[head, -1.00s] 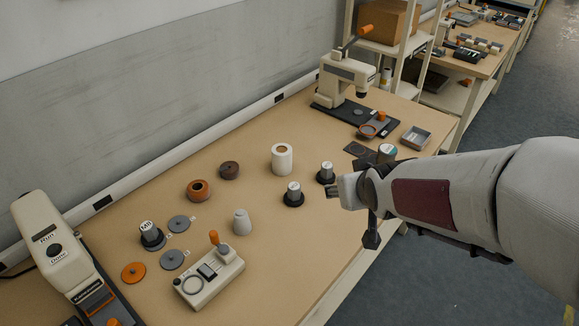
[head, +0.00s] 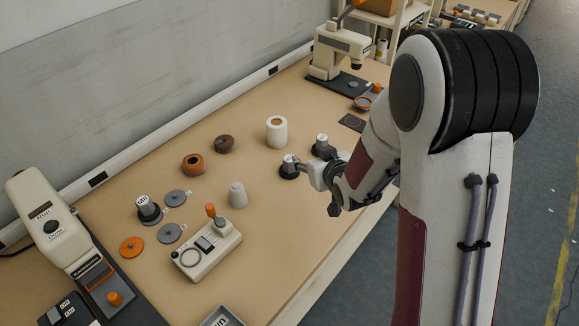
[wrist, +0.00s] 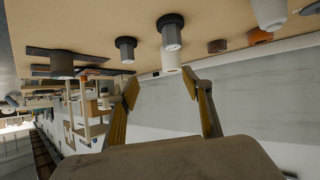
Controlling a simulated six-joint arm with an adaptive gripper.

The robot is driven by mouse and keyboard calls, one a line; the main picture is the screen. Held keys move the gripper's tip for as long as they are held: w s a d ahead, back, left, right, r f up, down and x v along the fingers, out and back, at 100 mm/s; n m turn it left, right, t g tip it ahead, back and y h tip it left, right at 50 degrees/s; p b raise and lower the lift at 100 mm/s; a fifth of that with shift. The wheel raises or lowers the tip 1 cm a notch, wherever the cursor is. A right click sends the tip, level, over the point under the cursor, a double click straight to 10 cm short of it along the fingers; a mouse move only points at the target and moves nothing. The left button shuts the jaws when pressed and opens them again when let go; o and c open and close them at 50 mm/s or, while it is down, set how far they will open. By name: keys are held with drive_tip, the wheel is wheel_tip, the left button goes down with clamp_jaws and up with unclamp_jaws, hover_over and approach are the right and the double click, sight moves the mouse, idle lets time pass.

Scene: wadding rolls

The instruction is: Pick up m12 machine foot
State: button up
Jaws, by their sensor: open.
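Several machine feet with dark round bases and pale tops stand on the bench; their markings are too small to read, so I cannot tell which is the M12. One foot (head: 289,167) is just left of my gripper (head: 320,190) in the head view. Another (head: 322,147) stands behind it, and a third (head: 146,208) is at the left.
A press (head: 338,52) is at the back. Grey discs (head: 176,198) lie at left. Bare bench lies right of the control box.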

drive_tip(key=y, duration=0.2)
approach(292, 164)
drive_tip(key=w+f, duration=0.1)
drive_tip(key=w+a+f, duration=0.1)
drive_tip(key=shift+w+a+f+n+t, duration=0.1)
drive_tip(key=shift+w+a+n+t, duration=0.05)
drive_tip(key=shift+w+n+t, duration=0.2)
drive_tip(key=shift+a+f+t, duration=0.3)
drive_tip(key=shift+f+t, duration=0.05)
drive_tip(key=shift+f, duration=0.3)
drive_tip(key=shift+x, duration=1.35)
drive_tip(key=shift+w, duration=0.1)
drive_tip(key=shift+w+a+f, duration=0.1)
drive_tip(key=shift+w+f, duration=0.1)
drive_tip(key=shift+w, duration=1.4)
drive_tip(key=shift+x, duration=1)
